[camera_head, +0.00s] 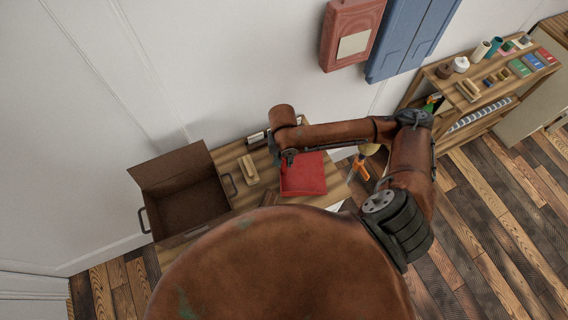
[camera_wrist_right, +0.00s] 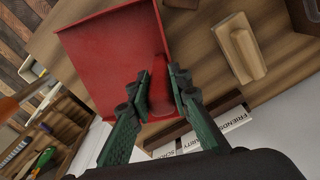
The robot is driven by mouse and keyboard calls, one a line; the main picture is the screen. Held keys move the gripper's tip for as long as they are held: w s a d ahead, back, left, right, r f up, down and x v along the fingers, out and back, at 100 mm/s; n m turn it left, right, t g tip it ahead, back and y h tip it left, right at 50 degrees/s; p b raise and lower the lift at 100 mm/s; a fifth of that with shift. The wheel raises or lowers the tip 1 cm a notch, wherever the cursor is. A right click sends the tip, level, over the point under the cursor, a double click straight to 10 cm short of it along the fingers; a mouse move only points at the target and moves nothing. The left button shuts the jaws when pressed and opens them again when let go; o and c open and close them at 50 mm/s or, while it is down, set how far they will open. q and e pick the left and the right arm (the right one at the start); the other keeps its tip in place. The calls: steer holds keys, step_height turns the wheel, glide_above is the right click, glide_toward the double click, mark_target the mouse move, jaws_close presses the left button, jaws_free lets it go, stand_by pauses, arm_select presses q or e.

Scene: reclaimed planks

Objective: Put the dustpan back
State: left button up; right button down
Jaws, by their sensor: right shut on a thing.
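The red dustpan (camera_head: 304,176) is over the wooden table (camera_head: 242,199), right of the open brown box. It fills the upper left of the right wrist view (camera_wrist_right: 108,58), with its broad pan pointing away from my fingers. My right gripper (camera_wrist_right: 158,82) is shut on the dustpan's handle, between its dark green fingers. In the head view my right gripper (camera_head: 289,158) is at the dustpan's back edge, mostly hidden under the wrist. I cannot tell whether the dustpan touches the table. My left gripper is not in view.
An open brown box (camera_head: 181,205) stands at the table's left. A wooden block-like tool (camera_head: 248,169) lies between it and the dustpan; lettered items (camera_wrist_right: 215,133) are near the wall. A stocked shelf (camera_head: 440,82) stands right. Red (camera_head: 351,20) and blue (camera_head: 398,45) cabinets hang above.

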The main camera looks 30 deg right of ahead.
steer(key=shift+f, duration=0.95)
steer(key=c, duration=1.8)
jaws_free()
steer(key=shift+f, duration=0.1)
steer(key=shift+o, duration=0.2)
steer(key=shift+r, duration=0.25)
step_height(320, 180, up, 12)
steer(key=shift+a+f+p, duration=0.1)
steer(key=shift+p, duration=0.75)
